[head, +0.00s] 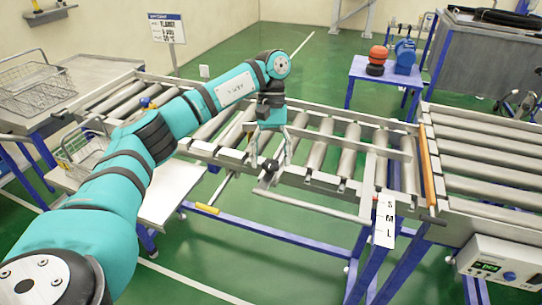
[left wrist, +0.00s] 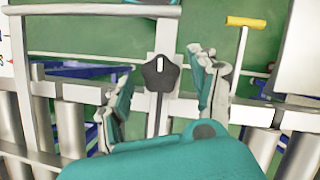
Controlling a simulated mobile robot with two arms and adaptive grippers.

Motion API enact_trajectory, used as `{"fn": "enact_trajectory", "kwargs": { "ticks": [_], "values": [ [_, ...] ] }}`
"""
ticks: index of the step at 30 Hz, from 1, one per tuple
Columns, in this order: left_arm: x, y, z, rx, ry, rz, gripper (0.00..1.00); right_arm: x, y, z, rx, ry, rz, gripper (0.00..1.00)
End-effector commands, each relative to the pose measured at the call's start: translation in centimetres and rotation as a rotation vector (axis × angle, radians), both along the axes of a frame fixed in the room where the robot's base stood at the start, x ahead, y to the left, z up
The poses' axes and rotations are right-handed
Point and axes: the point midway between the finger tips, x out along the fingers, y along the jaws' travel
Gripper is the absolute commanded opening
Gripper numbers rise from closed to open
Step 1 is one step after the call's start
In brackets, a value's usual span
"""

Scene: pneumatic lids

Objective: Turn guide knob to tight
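The guide knob (left wrist: 160,72) is a dark, lobed knob with a white mark on its face, on a rod at the front side of the roller conveyor. In the head view the knob (head: 270,166) is small and sits at my left gripper's fingertips. My left gripper (head: 274,158) points down at it from above. In the left wrist view the gripper's (left wrist: 162,75) two fingers are spread, one on each side of the knob, with gaps visible between fingers and knob. Whether the knob is tight cannot be read. My right gripper is not in view.
A metal guide bar (head: 318,207) runs along the conveyor front. A white S M L scale (head: 385,220) hangs at right. A yellow-handled lever (head: 207,208) juts out left of the knob. A control box (head: 500,262) stands at lower right. Green floor lies open in front.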

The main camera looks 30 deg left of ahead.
Motion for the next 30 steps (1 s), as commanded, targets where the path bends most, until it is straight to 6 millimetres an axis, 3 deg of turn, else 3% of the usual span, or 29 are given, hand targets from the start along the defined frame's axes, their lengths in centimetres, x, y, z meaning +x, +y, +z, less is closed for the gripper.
{"fn": "enact_trajectory", "kwargs": {
  "ticks": [11, 22, 30],
  "values": [
    [0.4, 0.2, 1.1, 0.001, 0.001, -0.002, 0.62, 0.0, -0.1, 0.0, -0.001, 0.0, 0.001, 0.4],
    [2.5, 1.5, 7.2, 0.004, -0.005, 0.003, 0.62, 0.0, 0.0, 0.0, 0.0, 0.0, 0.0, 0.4],
    [3.6, 2.1, 10.0, 0.002, 0.003, 0.0, 0.62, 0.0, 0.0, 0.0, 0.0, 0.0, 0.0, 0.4]
  ]
}}
